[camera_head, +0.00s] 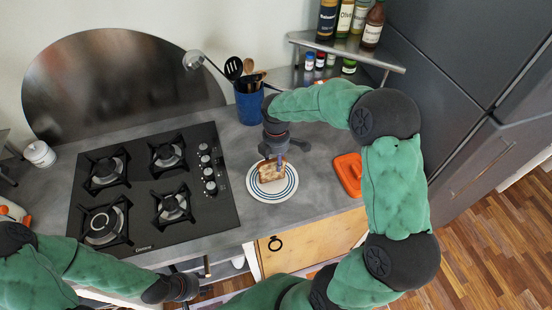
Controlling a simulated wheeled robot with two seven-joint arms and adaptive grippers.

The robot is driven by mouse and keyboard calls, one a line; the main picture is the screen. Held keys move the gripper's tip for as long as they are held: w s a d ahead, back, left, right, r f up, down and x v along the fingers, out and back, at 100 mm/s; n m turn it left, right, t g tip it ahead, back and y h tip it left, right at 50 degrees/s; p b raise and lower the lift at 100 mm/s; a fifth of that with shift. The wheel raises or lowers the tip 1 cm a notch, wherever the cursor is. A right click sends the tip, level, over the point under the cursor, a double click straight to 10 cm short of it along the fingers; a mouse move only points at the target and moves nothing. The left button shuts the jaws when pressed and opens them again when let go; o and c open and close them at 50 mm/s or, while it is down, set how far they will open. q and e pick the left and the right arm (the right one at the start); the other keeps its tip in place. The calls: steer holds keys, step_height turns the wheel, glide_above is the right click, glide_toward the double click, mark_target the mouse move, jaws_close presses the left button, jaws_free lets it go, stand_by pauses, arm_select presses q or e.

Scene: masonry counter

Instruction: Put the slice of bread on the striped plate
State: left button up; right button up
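The slice of bread (268,171), brown-crusted with a pale face, is over the middle of the striped plate (285,194), a white round plate with dark blue rings. Whether the slice rests fully on the plate cannot be told. My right gripper (278,158) points down right at the slice's upper edge, and its fingertips overlap the bread. Whether its fingers are closed on the slice or just beside it is too small to tell. My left gripper (190,289) is low, in front of the counter edge and away from the plate; its fingers are not clear.
A black gas hob (150,190) lies left of the plate. An orange board or tray (349,172) lies to the right. A blue utensil holder (249,104) stands behind. Bottles (345,18) and small jars (320,60) occupy a corner shelf (350,50).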

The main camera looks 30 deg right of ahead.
step_height(320, 180, up, 12)
steer(key=p, duration=0.1)
steer(key=shift+r+p, duration=0.2)
steer(key=shift+p, duration=0.15)
stand_by(0.7)
